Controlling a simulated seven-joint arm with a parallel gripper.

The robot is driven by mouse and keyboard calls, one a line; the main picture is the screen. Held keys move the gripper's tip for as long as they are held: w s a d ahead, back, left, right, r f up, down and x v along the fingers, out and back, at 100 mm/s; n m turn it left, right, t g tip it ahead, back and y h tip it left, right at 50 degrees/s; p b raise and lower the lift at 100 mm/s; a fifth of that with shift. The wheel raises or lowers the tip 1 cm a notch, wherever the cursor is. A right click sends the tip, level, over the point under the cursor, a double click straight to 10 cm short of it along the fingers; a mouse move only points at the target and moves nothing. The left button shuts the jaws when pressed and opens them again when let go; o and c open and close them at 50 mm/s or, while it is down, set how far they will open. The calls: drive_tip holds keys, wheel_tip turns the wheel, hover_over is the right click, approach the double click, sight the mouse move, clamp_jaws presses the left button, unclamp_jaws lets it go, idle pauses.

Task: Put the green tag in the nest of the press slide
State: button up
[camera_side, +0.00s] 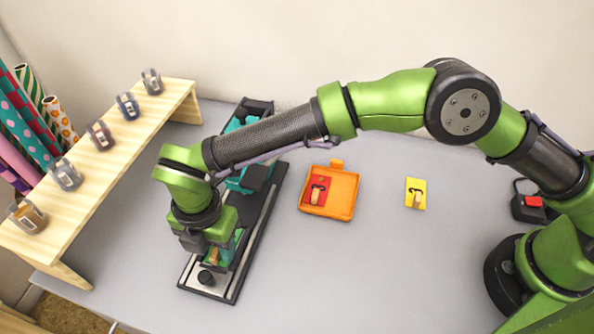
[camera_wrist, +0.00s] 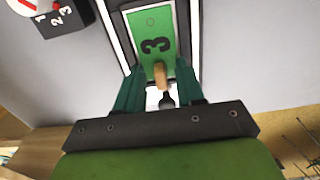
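The green tag (camera_wrist: 150,28) carries a black 3 and a tan grip (camera_wrist: 160,74). In the wrist view it lies flat inside the dark, white-edged frame of the press slide (camera_wrist: 196,22). In the side view the slide's rail (camera_side: 262,225) runs out of the dark and teal press (camera_side: 254,178), and my gripper (camera_side: 222,252) is low over its front end. My gripper's teal fingers (camera_wrist: 158,80) are apart, one on each side of the tan grip, with gaps showing. The tag's near edge is partly hidden by the fingers.
An orange tray (camera_side: 345,207) holds a red tag (camera_side: 313,187). A yellow tag (camera_side: 412,187) lies on the grey table. A wooden shelf (camera_side: 120,150) with several stamps stands left. A black box with a red button (camera_side: 533,201) is at right. A numbered dial box (camera_wrist: 65,18) shows in the wrist view.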

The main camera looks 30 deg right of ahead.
sight(216, 249)
drive_tip(key=shift+r, duration=0.1)
wheel_tip(216, 249, up, 12)
drive_tip(key=w+d+r+m, duration=0.1)
drive_tip(key=d+r+m, duration=0.1)
drive_tip(key=d, duration=0.1)
drive_tip(key=w+d+r+m, duration=0.1)
drive_tip(key=d+r, duration=0.2)
drive_tip(key=w+d+r+m+t, duration=0.1)
drive_tip(key=d+r+m, duration=0.1)
drive_tip(key=d+r, duration=0.1)
drive_tip(key=shift+w+d+m+y, duration=0.2)
drive_tip(key=shift+d+m+y, duration=0.15)
drive_tip(key=shift+d, duration=0.2)
drive_tip(key=s+d+r+m+t, duration=0.1)
drive_tip(key=d+r+m, duration=0.25)
drive_tip(key=d, duration=0.35)
drive_tip(key=d+r+m+t, duration=0.1)
drive_tip(key=d+r+m, duration=0.1)
drive_tip(key=d+m, duration=0.4)
drive_tip(key=s+d+f+m+t, duration=0.2)
drive_tip(key=s+d+m, duration=0.4)
drive_tip(key=d+m, duration=0.2)
drive_tip(key=s+d+f+m+t+y, duration=0.1)
drive_tip(key=s+d+f+m+t, duration=0.1)
drive_tip(key=s+d+m, duration=0.3)
drive_tip(key=d+m, duration=0.3)
drive_tip(key=d, duration=0.4)
drive_tip(key=shift+s+f, duration=0.15)
drive_tip(key=shift+s, duration=0.25)
